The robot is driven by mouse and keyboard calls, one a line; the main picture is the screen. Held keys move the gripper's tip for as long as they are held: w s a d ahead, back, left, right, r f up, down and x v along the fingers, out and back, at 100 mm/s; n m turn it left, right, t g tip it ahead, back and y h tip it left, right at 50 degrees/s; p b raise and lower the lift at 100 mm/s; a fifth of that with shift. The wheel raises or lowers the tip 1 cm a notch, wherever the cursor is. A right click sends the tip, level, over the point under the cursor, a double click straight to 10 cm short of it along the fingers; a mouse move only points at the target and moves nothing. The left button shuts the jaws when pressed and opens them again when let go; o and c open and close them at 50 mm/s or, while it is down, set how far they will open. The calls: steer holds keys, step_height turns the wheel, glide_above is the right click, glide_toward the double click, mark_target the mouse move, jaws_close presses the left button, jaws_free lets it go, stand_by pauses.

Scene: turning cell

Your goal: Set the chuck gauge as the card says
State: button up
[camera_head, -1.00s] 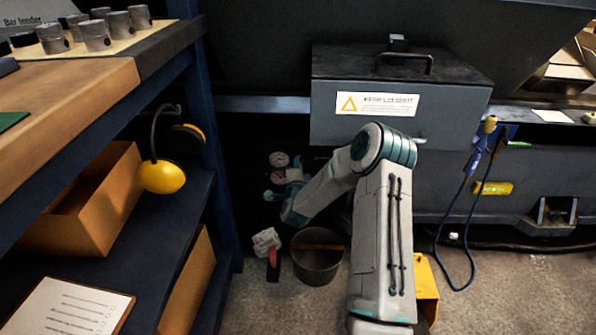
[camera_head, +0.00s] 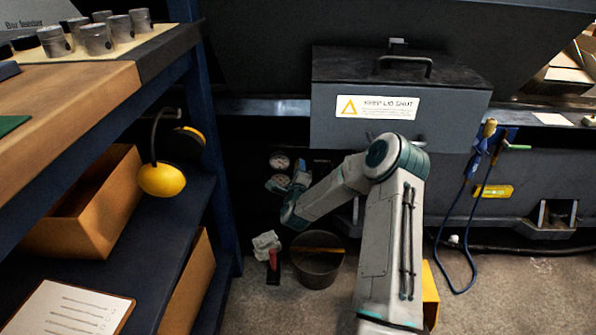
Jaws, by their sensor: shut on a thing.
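Two small round gauges, an upper gauge (camera_head: 279,161) and a lower gauge (camera_head: 277,183), sit one above the other in the dark recess under the machine. Their needles and scales are too small to read. My gripper (camera_head: 296,181) is just right of the lower gauge, shut on a small part there that my gripper hides. I cannot tell which of the two is the chuck gauge. A clipboard with a written sheet (camera_head: 70,312) lies on the lower left shelf; its lines are not legible, and I cannot tell if it is the card.
A grey lidded box (camera_head: 400,100) with a warning label overhangs my arm. A bucket (camera_head: 318,265) and a rag with a red-handled tool (camera_head: 269,250) are below my gripper. Shelving (camera_head: 205,120) with yellow ear defenders (camera_head: 162,179) stands left. A blue hose (camera_head: 470,230) hangs right.

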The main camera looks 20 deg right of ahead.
steer(key=shift+d, duration=0.45)
steer(key=o, duration=0.7)
steer(key=shift+o, duration=1.4)
steer(key=shift+d, duration=0.2)
steer(key=p+v, duration=0.4)
steer(key=v, duration=1)
steer(key=shift+a, duration=0.4)
steer(key=shift+w, duration=0.1)
